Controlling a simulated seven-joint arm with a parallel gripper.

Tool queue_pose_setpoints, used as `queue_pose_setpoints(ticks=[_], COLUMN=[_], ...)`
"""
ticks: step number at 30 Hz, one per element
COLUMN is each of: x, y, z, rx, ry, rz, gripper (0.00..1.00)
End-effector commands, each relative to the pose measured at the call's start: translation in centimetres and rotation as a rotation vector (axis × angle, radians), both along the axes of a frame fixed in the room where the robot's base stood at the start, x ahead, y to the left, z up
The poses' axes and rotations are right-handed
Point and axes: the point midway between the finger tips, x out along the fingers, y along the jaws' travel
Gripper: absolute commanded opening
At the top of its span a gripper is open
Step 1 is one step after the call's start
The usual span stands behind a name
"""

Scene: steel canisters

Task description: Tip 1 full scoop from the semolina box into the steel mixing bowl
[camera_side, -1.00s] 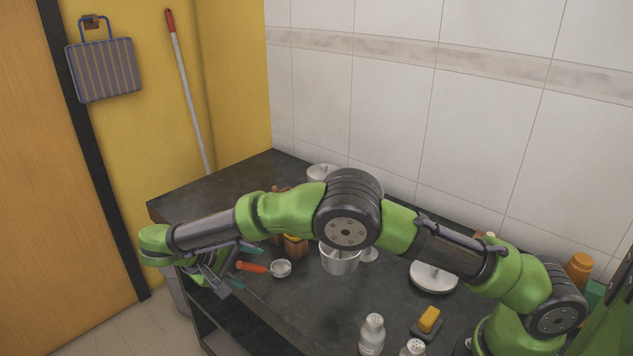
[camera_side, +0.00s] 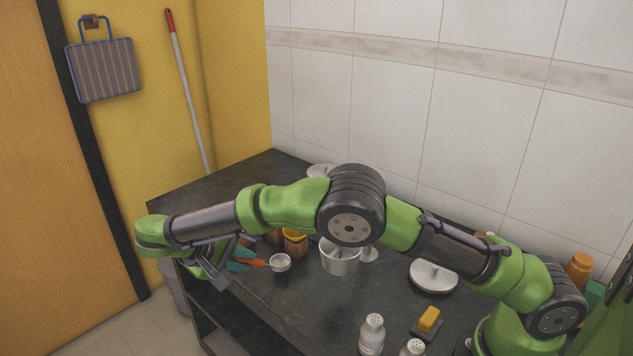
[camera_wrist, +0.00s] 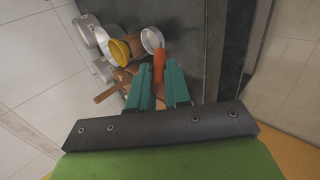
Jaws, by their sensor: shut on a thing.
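My gripper (camera_side: 241,263) is shut on the orange handle of the scoop (camera_side: 280,263). In the wrist view the teal fingers (camera_wrist: 159,84) stand on both sides of the handle (camera_wrist: 159,66), and the round metal cup (camera_wrist: 152,39) points away from me. I cannot make out any semolina in the cup. A wooden box with a yellow top (camera_side: 295,243), likely the semolina box, stands behind the scoop, partly hidden by my arm. The steel mixing bowl (camera_side: 340,260) stands right of the scoop, its upper part partly covered by my arm.
A lidded steel canister (camera_side: 321,170) stands at the back. A white round lidded dish (camera_side: 433,277), two shakers (camera_side: 372,335) and a yellow block (camera_side: 429,319) on a dark base are to the right. The dark counter (camera_side: 300,310) is clear in front of the scoop.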

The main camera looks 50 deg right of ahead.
Motion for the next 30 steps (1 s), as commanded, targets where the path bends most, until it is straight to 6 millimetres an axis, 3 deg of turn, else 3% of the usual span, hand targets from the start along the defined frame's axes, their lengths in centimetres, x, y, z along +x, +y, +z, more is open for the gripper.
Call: queue_pose_setpoints(ticks=[18, 30], x=[0.0, 0.0], y=[0.0, 0.0], z=[4.9, 5.3], rx=[0.000, 0.000], ry=[-0.002, 0.000], rz=[0.001, 0.000], gripper=[0.00, 0.00])
